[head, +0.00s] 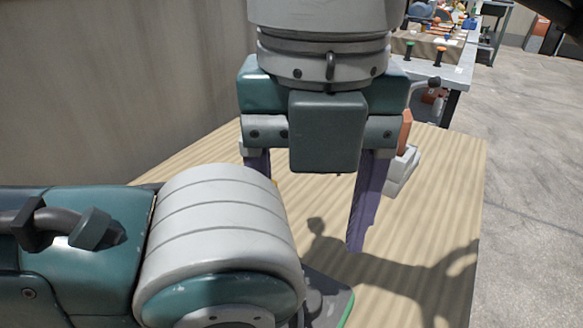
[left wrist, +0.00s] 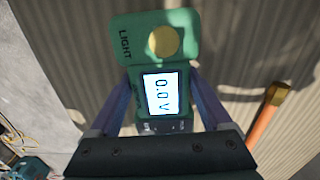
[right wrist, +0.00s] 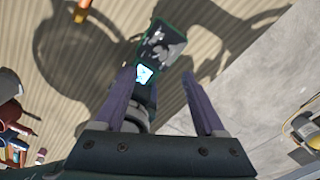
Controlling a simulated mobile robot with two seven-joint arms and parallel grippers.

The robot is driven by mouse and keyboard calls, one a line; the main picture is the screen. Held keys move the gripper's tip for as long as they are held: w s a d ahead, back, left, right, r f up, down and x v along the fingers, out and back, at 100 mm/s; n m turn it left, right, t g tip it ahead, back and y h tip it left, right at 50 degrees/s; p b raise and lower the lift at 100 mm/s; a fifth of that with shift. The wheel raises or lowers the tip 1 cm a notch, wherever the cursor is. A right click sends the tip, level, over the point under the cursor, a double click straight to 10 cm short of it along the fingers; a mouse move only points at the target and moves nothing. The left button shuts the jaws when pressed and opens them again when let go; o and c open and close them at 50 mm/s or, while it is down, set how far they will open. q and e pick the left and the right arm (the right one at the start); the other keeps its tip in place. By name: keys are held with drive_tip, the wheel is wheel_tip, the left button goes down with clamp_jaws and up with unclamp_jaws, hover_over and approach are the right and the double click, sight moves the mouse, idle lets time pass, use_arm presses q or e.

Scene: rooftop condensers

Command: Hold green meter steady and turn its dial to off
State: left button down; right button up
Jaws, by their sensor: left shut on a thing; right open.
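The green meter (left wrist: 163,60) sits between my left gripper's (left wrist: 160,82) purple fingers, which are shut on its sides. In the left wrist view its lit screen reads 0.0 V, with a yellow round knob above and the word LIGHT beside it. The right wrist view shows the meter (right wrist: 166,45) as a dark, green-edged face with grey shapes and a glowing screen. In the head view only a dark, green-edged corner (head: 346,306) shows past my left arm, which hides the rest. My right gripper (head: 312,215) is open and empty above the table, near the meter. The dial's setting is unreadable.
The wooden tabletop (head: 440,185) is mostly clear on the right. A grey-white object and an orange-red one (head: 405,130) stand behind my right gripper. An orange-handled tool (left wrist: 265,120) shows in the left wrist view. Another cluttered table (head: 440,70) stands farther back.

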sight(306, 297)
wheel_tip(306, 297, down, 10)
idle(0.3)
drive_tip(key=shift+c, duration=0.4)
clamp_jaws()
